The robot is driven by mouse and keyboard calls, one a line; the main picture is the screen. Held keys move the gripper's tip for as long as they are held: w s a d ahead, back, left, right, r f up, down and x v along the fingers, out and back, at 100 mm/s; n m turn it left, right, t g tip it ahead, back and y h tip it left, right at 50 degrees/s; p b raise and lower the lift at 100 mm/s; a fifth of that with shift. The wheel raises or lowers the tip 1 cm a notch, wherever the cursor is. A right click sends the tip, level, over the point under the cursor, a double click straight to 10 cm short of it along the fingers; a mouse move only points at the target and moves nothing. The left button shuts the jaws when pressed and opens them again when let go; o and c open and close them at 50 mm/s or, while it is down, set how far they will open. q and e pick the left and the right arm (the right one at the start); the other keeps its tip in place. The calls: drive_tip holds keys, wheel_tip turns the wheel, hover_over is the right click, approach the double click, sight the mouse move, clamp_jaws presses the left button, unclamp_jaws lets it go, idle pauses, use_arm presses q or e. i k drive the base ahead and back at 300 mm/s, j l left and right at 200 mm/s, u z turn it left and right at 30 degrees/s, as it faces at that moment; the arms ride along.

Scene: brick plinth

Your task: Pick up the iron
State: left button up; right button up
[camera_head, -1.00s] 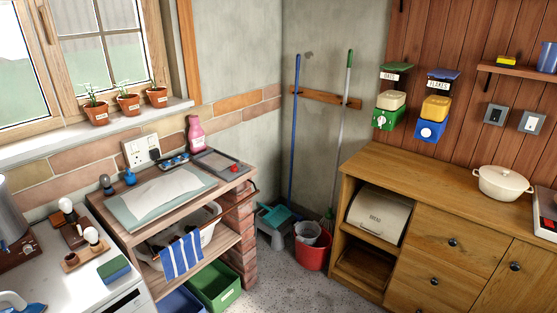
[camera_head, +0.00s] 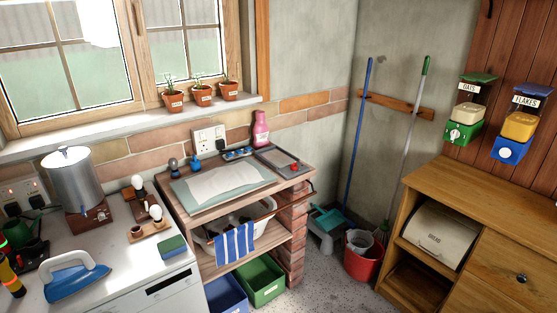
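A blue iron with a pale grey handle (camera_head: 75,279) sits on the white worktop (camera_head: 115,262) at the lower left of the head view. A dark flat item lies just behind it to the left. Neither of my grippers shows in the head view, so I cannot tell how they stand relative to the iron.
A metal pot (camera_head: 77,178) stands behind the iron, and a torch-like item (camera_head: 10,275) is at its left. A blue-green sponge (camera_head: 172,246) lies to its right. Brick plinth shelving (camera_head: 292,235), a red bucket (camera_head: 362,262) and a wooden cabinet (camera_head: 480,215) are further right.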

sight(59, 285)
drive_tip(key=u, duration=1.5)
